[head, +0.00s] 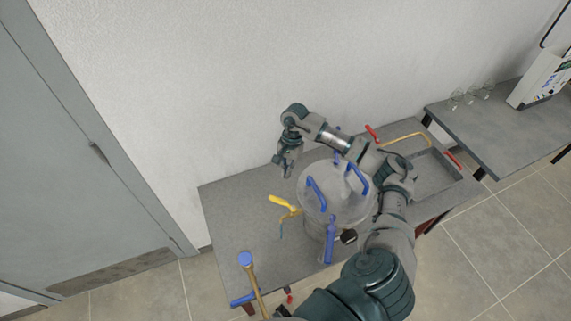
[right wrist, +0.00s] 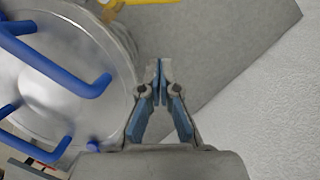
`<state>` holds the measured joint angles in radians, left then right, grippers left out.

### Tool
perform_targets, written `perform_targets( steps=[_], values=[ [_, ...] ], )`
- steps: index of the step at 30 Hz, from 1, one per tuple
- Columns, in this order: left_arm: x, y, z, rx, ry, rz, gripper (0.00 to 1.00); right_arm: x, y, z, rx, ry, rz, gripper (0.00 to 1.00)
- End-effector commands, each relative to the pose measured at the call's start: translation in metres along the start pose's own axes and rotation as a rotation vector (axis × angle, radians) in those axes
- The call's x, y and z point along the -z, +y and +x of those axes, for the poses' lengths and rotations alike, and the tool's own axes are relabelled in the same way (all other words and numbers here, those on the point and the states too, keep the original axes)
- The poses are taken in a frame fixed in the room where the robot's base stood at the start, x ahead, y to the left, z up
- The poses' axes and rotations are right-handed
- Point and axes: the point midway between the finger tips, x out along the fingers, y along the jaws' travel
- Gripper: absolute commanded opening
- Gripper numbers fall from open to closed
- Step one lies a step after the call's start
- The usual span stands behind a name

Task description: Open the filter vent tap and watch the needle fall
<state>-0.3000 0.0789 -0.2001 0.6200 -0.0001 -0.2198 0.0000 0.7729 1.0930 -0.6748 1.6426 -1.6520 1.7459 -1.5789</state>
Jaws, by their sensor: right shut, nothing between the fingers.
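The filter is a round steel vessel (head: 345,205) with blue handles and clamps, standing on a grey bench; its lid shows in the right wrist view (right wrist: 60,75). A yellow-handled tap (head: 284,204) sticks out from the vessel's left side; part of its yellow handle shows at the top of the right wrist view (right wrist: 150,2). A small black round part (head: 348,236), possibly the gauge, is low on the vessel's front; no needle can be read. My right gripper (head: 283,170) hangs beyond the yellow tap, apart from it. Its fingertips (right wrist: 161,68) are shut and empty. My left gripper is out of view.
A brass pipe with a blue knob (head: 246,259) rises at the bench's front left. A sink (head: 430,175) with red-handled taps (head: 372,133) lies to the right. The wall (head: 220,90) is close behind my right gripper.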

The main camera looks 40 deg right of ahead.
Motion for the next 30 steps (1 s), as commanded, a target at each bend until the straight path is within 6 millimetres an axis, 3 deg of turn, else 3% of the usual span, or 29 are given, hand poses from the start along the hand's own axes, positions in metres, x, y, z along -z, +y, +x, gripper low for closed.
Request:
perform_targets(
  steps=[7, 15, 30],
  values=[
    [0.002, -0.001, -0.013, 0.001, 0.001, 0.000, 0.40, -0.003, 0.001, 0.049, -0.003, -0.003, 0.000, 0.00],
    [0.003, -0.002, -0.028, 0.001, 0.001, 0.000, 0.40, -0.036, 0.000, 0.054, -0.001, 0.001, 0.001, 0.00],
    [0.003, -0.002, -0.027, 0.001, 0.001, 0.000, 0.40, -0.038, 0.001, 0.057, 0.000, 0.000, 0.001, 0.00]
  ],
)
